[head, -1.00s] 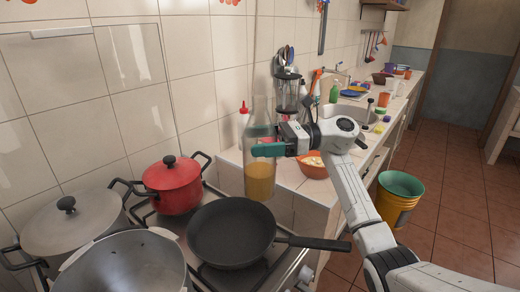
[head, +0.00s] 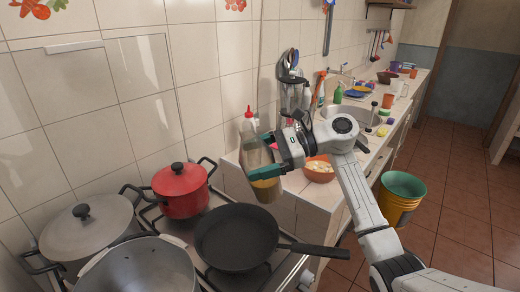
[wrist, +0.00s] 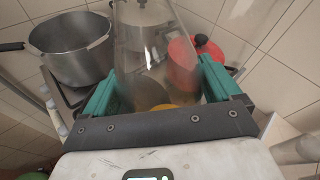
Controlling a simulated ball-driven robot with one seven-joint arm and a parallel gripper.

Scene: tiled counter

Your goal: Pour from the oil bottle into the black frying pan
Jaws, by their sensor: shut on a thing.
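My gripper (head: 270,160) is shut on the clear glass oil bottle (head: 256,158), with teal fingers on either side of it. Yellow oil (head: 266,190) shows in its lower part. The bottle looks tilted from upright; its neck is hard to make out. It is above the counter corner, behind and slightly right of the pan. The black frying pan (head: 236,238) sits on the stove, its handle pointing right. In the wrist view the bottle (wrist: 143,45) fills the space between the fingers (wrist: 160,85), with a little oil (wrist: 165,106) low in it.
A red lidded pot (head: 181,192) stands left of the pan. A grey lidded pot (head: 90,228) and an open metal pot (head: 138,270) are farther left. An orange bowl (head: 319,172) and a red-capped bottle (head: 248,122) are on the counter behind. The tiled wall closes the left side.

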